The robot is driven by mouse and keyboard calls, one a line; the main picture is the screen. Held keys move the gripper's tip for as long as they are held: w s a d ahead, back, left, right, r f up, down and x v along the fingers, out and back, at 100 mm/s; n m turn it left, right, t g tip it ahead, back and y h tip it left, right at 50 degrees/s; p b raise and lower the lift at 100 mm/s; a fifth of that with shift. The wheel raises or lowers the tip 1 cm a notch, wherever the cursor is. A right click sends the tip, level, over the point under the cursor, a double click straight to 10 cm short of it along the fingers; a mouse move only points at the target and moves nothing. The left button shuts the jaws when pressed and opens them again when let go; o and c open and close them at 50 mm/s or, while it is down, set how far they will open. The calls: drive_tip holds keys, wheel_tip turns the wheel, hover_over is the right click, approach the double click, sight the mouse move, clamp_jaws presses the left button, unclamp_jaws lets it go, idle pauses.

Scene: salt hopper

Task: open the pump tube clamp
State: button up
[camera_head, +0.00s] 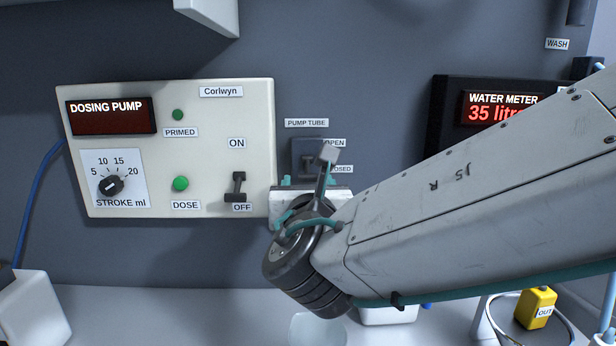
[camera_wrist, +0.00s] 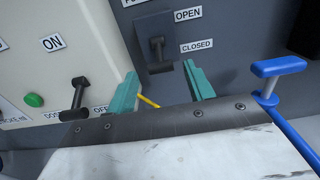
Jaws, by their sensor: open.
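The pump tube clamp (camera_wrist: 157,48) is a dark lever on a grey-blue plate, with OPEN and CLOSED labels to its right. In the wrist view its lower end is close to the CLOSED label. In the head view the clamp (camera_head: 308,158) is partly covered by my wrist. My gripper (camera_wrist: 162,85) has two teal fingers spread apart, with nothing held between them. The fingers are below the lever in the wrist view, one to each side of it. I see no contact with the lever. In the head view my gripper (camera_head: 308,182) is mostly hidden behind my wrist.
The dosing pump panel (camera_head: 165,150) is left of the clamp, with its ON/OFF switch (camera_head: 236,188) nearest. A blue handle (camera_wrist: 278,66) stands to the right in the wrist view.

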sight(308, 176)
drive_tip(key=shift+w+d, duration=0.1)
drive_tip(key=shift+w, duration=2)
drive_tip(key=c, duration=1)
drive_tip(key=shift+r, duration=0.15)
wheel_tip(308, 176, up, 2)
drive_tip(key=g, duration=0.5)
drive_tip(key=shift+s+r, duration=0.1)
drive_tip(key=shift+r, duration=0.05)
drive_tip(key=shift+w+r+g, duration=0.1)
drive_tip(key=shift+r+g, duration=0.2)
drive_tip(key=shift+g, duration=0.55)
drive_tip(key=shift+w+r+g, duration=0.1)
drive_tip(key=shift+r+g, duration=0.15)
drive_tip(key=shift+g, duration=0.55)
drive_tip(key=shift+w+r+g, duration=0.1)
drive_tip(key=shift+r+g, duration=0.2)
drive_tip(key=shift+g, duration=0.55)
